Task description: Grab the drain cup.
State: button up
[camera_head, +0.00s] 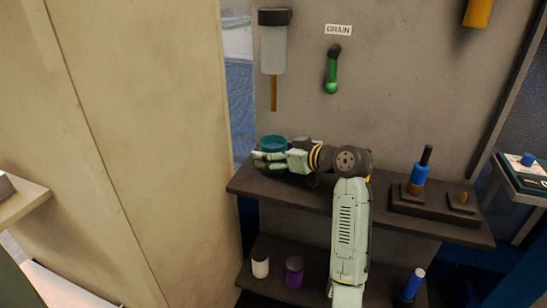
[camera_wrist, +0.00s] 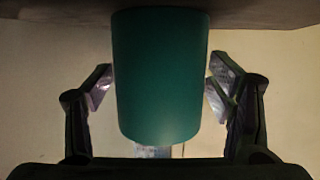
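A teal-green cup (camera_head: 272,143) stands at the left end of the upper dark shelf, under a clear cylinder with a brown stem. My gripper (camera_head: 270,160) is at this cup in the head view and partly hides it. In the wrist view the cup (camera_wrist: 160,75) fills the middle, between the two fingers of my gripper (camera_wrist: 158,85). The fingers are open, one on each side, with a gap at the left finger and a very narrow or unclear gap at the right. No label shows on the cup.
The wall holds a "DRAIN" sign (camera_head: 338,30) above a green-handled lever (camera_head: 331,80), and the clear cylinder (camera_head: 273,50). A dark block with a blue-handled tool (camera_head: 418,172) sits on the shelf's right. White (camera_head: 260,268) and purple (camera_head: 294,272) cups stand on the lower shelf (camera_head: 325,296).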

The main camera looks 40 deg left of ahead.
jog(key=c, duration=1.2)
jog(key=shift+r, duration=0.15)
